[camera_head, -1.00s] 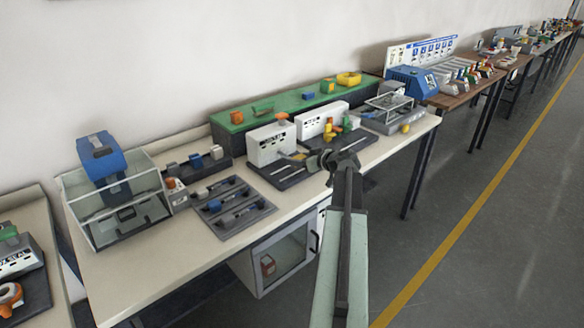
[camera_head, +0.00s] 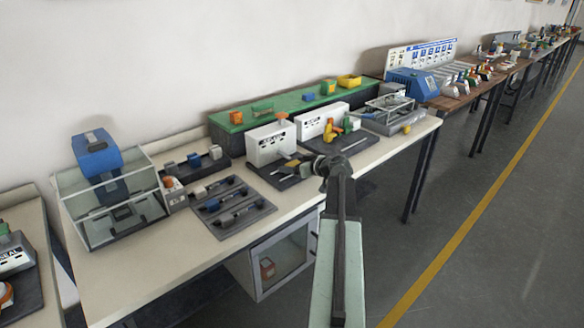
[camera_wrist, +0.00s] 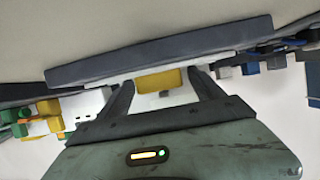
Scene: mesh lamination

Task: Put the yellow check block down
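The yellow check block (camera_wrist: 158,80) shows as a plain yellow block between the two fingertips in the wrist view. My gripper (camera_wrist: 160,84) is shut on it, with a finger at either side. In the head view my gripper (camera_head: 322,165) is over the front of the long bench, by the dark plates before the white boxes. The block cannot be made out there; my arm and gripper hide that spot.
The cream bench (camera_head: 190,262) carries a clear-sided case (camera_head: 118,205) at left, a dark slotted tray (camera_head: 225,208), white boxes (camera_head: 270,143) and a green-topped shelf (camera_head: 285,108) behind. A glass-fronted cabinet (camera_head: 285,262) is below. The bench front left is bare.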

